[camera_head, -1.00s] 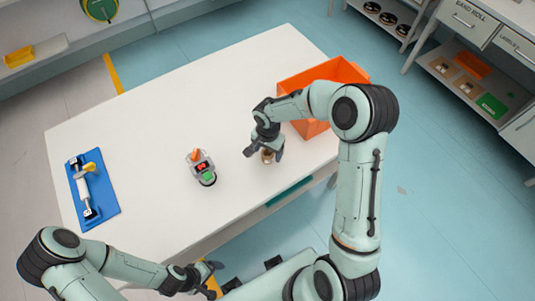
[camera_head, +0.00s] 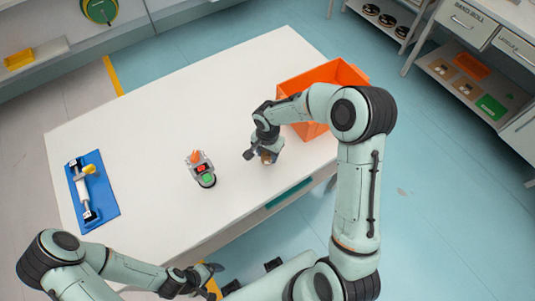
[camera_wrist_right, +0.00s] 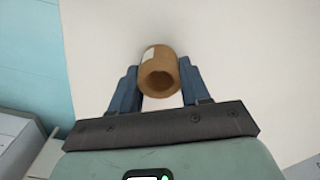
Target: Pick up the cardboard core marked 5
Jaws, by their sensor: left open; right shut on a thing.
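The cardboard core (camera_wrist_right: 159,66) is a short brown tube with a pale label on its side; no number is readable. My right gripper (camera_wrist_right: 158,85) is shut on it, with one blue finger on each side of the tube. In the head view the core (camera_head: 267,157) shows small below my right gripper (camera_head: 264,154), near the front edge of the white table. I cannot tell whether it touches the table top. My left gripper (camera_head: 208,279) is open and empty, low in the head view in front of the table.
An orange bin (camera_head: 318,78) stands on the table just behind my right gripper. A small device with a green button (camera_head: 207,180) stands mid-table. A blue mat (camera_head: 108,205) with a roller tool lies at the left. The table (camera_head: 190,110) between and behind them is clear.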

